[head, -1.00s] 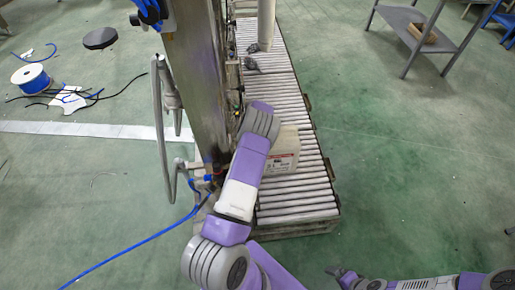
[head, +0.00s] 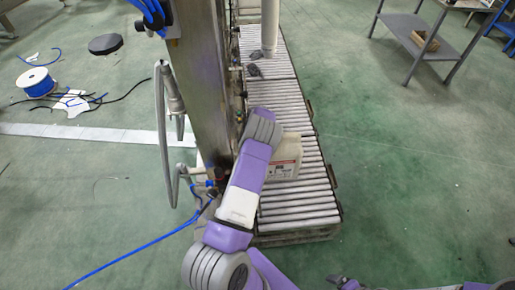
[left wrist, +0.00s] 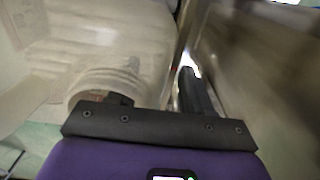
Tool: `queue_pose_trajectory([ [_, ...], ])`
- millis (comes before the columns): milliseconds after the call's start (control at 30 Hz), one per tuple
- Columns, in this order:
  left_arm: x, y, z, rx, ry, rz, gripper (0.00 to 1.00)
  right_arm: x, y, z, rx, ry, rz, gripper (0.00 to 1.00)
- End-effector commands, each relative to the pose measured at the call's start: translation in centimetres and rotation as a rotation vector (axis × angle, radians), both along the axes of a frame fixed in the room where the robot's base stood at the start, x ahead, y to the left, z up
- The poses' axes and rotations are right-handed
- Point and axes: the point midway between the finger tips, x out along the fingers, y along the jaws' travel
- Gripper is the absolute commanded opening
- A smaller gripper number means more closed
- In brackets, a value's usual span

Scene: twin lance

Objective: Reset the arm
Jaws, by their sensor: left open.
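My left arm reaches up the middle of the head view toward a white jug (head: 287,157) with a label, which stands on the roller conveyor (head: 298,198). The left gripper is hidden behind the arm in that view. In the left wrist view, my left gripper (left wrist: 155,95) is open. The jug's round neck (left wrist: 100,84) is close by its left finger, which shows only as a short dark stub; whether they touch, I cannot tell. The right finger is clear of the jug. My right gripper (head: 345,283) barely shows at the bottom edge of the head view.
A tall metal column (head: 204,80) with a bent pipe and blue hoses stands left of the arm. A blue cable reel (head: 36,82) lies on the floor at left. A grey shelf table (head: 425,40) stands at upper right. Green floor right of the conveyor is clear.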

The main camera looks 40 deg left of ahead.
Motion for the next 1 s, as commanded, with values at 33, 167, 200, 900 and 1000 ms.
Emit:
queue_pose_trajectory([
  [33,0.0,0.0,0.5,0.0,-0.001,0.0,0.5,0.0,0.0,0.2,0.0,0.0,0.0,0.96],
  [167,0.1,0.0,2.5,0.001,-0.005,0.0,0.5,0.0,0.0,1.0,0.0,0.0,0.0,0.96],
  [200,0.1,0.0,3.2,0.001,-0.005,0.0,0.5,0.0,0.0,1.3,0.0,0.0,0.0,0.96],
  [900,0.5,-0.3,8.1,-0.002,-0.018,-0.017,0.5,0.0,0.0,2.9,0.0,0.0,0.0,0.96],
  [1000,1.8,-1.1,9.6,-0.004,-0.066,-0.068,0.5,0.0,0.0,3.4,0.0,0.0,0.0,0.96],
])
